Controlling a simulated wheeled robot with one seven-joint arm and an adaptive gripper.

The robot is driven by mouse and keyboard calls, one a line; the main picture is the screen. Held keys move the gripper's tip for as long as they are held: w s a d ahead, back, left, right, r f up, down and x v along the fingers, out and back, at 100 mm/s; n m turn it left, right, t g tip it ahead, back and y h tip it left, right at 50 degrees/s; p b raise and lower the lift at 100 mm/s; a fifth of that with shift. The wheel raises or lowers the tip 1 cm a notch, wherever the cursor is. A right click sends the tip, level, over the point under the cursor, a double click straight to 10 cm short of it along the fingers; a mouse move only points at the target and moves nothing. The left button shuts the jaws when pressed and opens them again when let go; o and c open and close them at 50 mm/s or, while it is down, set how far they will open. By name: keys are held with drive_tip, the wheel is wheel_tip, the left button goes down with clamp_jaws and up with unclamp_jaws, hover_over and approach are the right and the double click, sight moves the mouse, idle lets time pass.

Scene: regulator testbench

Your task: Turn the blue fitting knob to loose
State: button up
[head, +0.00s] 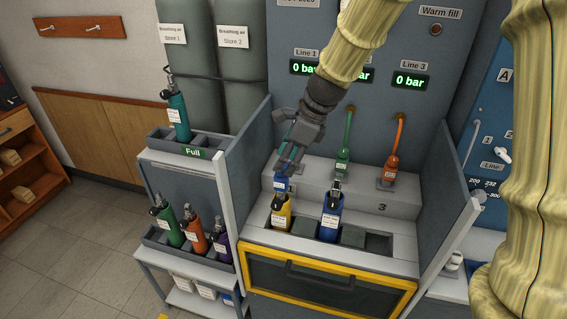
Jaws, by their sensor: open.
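A green fitting (343,162) and an orange fitting (390,168) stand to the right on the step. A yellow cylinder (281,213) and a blue cylinder (330,219) stand in slots in front. Side panels (249,160) flank the bench. A cart at left holds several cylinders.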

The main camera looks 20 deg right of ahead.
drive_tip(key=shift+x, duration=1.15)
drive_tip(key=c, duration=1)
